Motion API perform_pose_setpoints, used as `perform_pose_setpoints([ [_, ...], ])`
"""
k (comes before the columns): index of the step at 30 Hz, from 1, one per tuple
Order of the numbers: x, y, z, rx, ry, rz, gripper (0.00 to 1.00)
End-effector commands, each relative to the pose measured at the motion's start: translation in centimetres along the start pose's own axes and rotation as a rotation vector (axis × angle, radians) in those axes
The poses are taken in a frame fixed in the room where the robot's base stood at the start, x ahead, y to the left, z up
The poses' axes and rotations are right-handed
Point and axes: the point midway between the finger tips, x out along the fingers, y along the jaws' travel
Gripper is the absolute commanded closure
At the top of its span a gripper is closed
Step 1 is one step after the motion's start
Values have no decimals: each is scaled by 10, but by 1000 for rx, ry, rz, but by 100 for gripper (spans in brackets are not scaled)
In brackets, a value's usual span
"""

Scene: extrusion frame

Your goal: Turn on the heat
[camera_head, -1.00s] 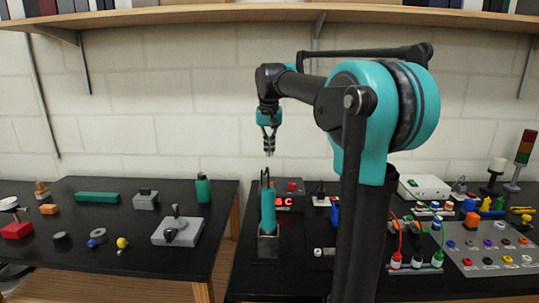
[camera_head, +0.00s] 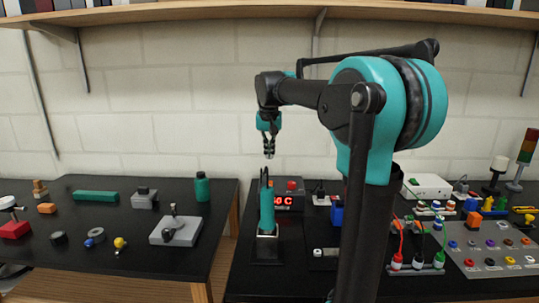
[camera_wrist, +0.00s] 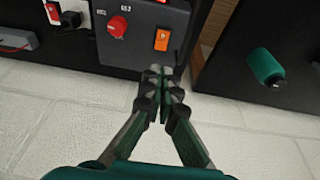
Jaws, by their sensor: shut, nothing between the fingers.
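A dark control box (camera_head: 289,188) with a lit red display (camera_head: 282,201) stands at the back of the right table. The display is partly covered at its left end and shows "0 C" after a digit that looks like 5. In the wrist view the box (camera_wrist: 140,58) carries a red knob (camera_wrist: 118,27) and a bright orange rocker switch (camera_wrist: 162,40). My gripper (camera_head: 269,155) is shut and empty above the box, pointing down. In the wrist view my gripper's tips (camera_wrist: 160,72) are together near the box's edge, just below the switch; I cannot tell whether they touch it.
A green-handled tool (camera_head: 266,212) stands upright in a holder in front of the box. A small black unit (camera_head: 320,199) and a blue object (camera_head: 337,214) are to the right. A green bottle (camera_head: 202,187) stands on the left table. A gap separates the tables.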

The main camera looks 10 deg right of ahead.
Motion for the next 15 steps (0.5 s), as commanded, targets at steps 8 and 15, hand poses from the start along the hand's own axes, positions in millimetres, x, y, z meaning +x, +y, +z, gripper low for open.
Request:
perform_pose_setpoints([
  [8, 57, 0, -1, 0, 0, 0, 100],
  [15, 95, 0, 0, 0, 0, 0, 100],
])
